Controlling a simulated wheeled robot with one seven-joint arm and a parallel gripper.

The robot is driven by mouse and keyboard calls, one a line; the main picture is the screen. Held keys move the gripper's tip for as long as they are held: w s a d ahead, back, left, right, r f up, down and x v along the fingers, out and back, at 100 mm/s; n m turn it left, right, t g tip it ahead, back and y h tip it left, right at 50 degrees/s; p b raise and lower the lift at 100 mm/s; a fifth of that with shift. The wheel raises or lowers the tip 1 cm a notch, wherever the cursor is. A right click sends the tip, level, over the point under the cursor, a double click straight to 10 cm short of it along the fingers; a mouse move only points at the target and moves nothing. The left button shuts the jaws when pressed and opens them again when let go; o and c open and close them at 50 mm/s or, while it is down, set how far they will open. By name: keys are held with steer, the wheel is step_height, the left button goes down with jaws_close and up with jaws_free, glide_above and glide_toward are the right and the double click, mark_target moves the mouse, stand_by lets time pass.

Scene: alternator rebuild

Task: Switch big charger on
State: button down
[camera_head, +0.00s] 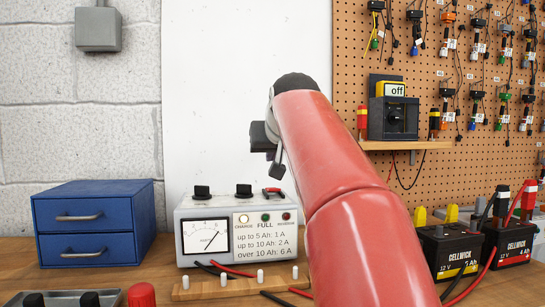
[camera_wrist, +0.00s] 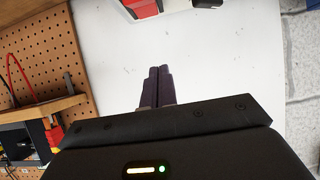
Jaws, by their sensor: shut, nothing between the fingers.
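The big charger (camera_head: 235,236) is a pale box on the bench, left of my arm. Its front has a needle gauge (camera_head: 205,236), a pale lamp under CHARGE that looks lit, and darker green and red lamps. Two black knobs (camera_head: 243,190) stand on its top, with a small red-and-black part (camera_head: 272,190) at the right. My gripper (camera_head: 277,165) is above the charger's right end, apart from it and partly hidden by my red arm. In the wrist view its dark fingers (camera_wrist: 159,72) are together and empty.
A smaller black unit (camera_head: 393,118) reading "off" sits on a shelf (camera_head: 425,144). Two batteries (camera_head: 510,244) stand at the right; leads reach the right one. A blue drawer cabinet (camera_head: 95,222) is at the left. A pegged wooden strip (camera_head: 240,284) lies before the charger.

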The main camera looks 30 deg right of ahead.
steer(key=s+a+r+p, duration=0.1)
steer(key=s+r, duration=0.4)
steer(key=s, duration=0.1)
steer(key=shift+a+r, duration=0.4)
steer(key=shift+w, duration=0.1)
